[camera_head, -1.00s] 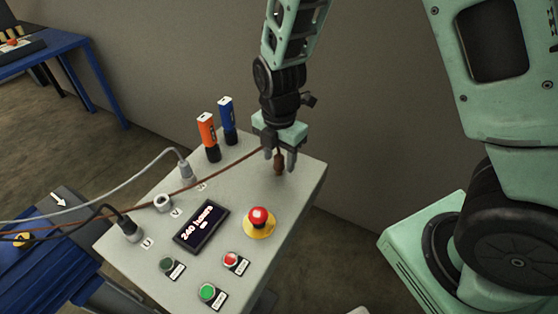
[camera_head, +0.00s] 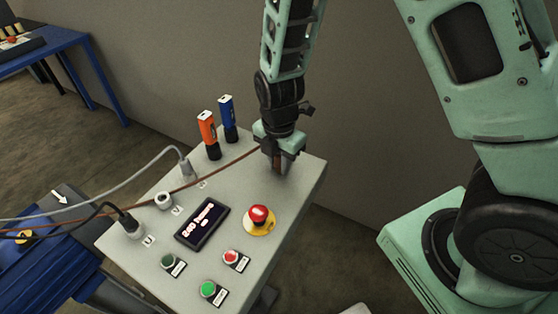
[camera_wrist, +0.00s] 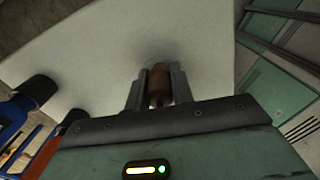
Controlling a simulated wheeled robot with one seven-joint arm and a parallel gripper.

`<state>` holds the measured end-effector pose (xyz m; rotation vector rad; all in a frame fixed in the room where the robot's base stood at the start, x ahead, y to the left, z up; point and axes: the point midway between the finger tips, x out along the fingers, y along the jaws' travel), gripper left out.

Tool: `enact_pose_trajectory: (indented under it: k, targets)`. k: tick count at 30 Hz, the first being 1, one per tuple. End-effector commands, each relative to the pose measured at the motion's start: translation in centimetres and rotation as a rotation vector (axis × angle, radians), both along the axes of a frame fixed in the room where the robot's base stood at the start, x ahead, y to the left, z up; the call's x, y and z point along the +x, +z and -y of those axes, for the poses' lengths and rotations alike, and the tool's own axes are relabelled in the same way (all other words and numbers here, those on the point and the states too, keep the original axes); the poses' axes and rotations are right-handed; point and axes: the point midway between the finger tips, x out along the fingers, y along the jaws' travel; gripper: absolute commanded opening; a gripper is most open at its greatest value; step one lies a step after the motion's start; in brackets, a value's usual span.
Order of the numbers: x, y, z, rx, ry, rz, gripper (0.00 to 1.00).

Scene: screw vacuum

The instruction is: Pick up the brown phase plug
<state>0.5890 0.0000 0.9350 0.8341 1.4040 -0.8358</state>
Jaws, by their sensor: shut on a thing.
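The brown phase plug (camera_wrist: 158,86) is between my gripper's two fingers in the wrist view, with a finger against each side. In the head view my gripper (camera_head: 283,165) is low over the far right part of the grey control box, shut on the plug, which is mostly hidden by the fingers. The plug's brown cable (camera_head: 222,169) runs left from the gripper across the box top. I cannot tell whether the plug touches the box top.
The grey control box (camera_head: 225,275) carries a grey plug (camera_head: 186,172), a black plug (camera_head: 130,228), an empty ring socket (camera_head: 164,201), a display (camera_head: 202,224), a red emergency button (camera_head: 259,216) and smaller buttons. Orange (camera_head: 207,130) and blue (camera_head: 228,115) devices stand left of my gripper.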

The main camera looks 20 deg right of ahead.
Motion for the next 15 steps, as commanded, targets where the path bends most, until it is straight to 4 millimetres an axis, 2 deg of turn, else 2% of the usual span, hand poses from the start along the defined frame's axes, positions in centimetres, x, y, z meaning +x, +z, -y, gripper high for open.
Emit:
enact_pose_trajectory:
  k: [7,15]
  targets:
    - [0.1,2.0,-0.1,0.002,0.000,0.004,0.01]
    - [0.1,7.0,-0.1,0.003,0.000,0.006,0.01]
